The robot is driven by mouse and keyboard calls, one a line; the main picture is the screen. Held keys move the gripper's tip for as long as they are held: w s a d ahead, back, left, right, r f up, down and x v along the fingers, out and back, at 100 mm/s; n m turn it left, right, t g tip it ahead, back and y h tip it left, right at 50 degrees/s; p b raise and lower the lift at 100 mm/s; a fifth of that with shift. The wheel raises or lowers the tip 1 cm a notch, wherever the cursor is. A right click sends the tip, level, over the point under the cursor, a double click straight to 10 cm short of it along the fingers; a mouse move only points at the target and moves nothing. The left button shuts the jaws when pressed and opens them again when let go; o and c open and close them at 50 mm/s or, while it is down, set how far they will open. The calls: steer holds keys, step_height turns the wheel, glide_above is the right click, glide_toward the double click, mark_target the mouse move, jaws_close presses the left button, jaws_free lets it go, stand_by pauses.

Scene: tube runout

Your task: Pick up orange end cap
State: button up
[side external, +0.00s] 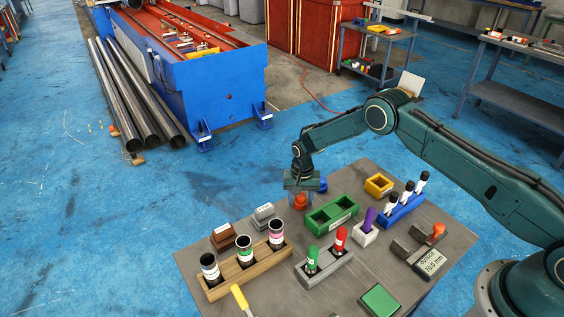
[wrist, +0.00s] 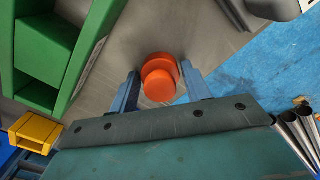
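The orange end cap (side external: 300,202) stands on the grey table top near its back left edge, just beneath my gripper (side external: 302,196). In the wrist view the cap (wrist: 160,78) shows as stacked orange rounds between the two blue fingers of my gripper (wrist: 160,80). The fingers stand apart, one on each side of the cap, with narrow gaps at its sides. The gripper is open. I cannot tell exactly how far down the fingertips reach along the cap.
A green two-compartment bin (side external: 331,217) stands close to the right of the cap. A grey block (side external: 264,215), brown block (side external: 223,236) and wooden tube rack (side external: 245,268) lie to the left. A yellow bin (side external: 379,185) is farther right.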

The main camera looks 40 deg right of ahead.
mark_target(301, 196)
steer(key=c, duration=0.4)
steer(key=shift+c, duration=0.2)
steer(key=shift+r, duration=0.1)
step_height(301, 196, up, 20)
stand_by(0.6)
stand_by(0.3)
steer(key=shift+o, duration=1.1)
steer(key=shift+c, duration=1.1)
